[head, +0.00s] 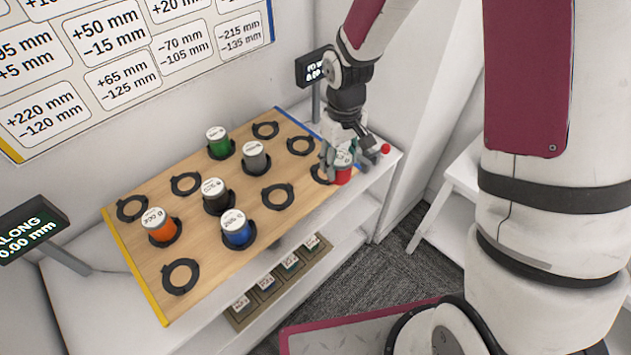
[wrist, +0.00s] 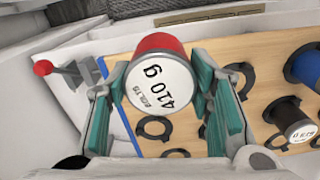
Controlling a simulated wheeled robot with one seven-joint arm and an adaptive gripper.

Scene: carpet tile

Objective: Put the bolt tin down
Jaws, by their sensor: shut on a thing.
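The bolt tin is red with a white lid; in the wrist view its lid (wrist: 160,85) reads 410 g and BOLTS. In the head view the tin (head: 343,174) is at the right end of the wooden board (head: 140,255), beside a partly hidden black ring (head: 320,172). My gripper (head: 341,158) is shut on the tin, with its green-padded fingers (wrist: 168,90) on both sides. The tin's underside is hidden, so I cannot tell whether it touches the board.
Green (head: 219,145), grey (head: 256,158), black (head: 215,195), orange (head: 159,226) and blue (head: 237,230) tins stand in rings. Several rings are empty, such as the near-left one (head: 180,277). A red knob (head: 385,148) is right of my gripper. A small display (head: 314,68) stands behind.

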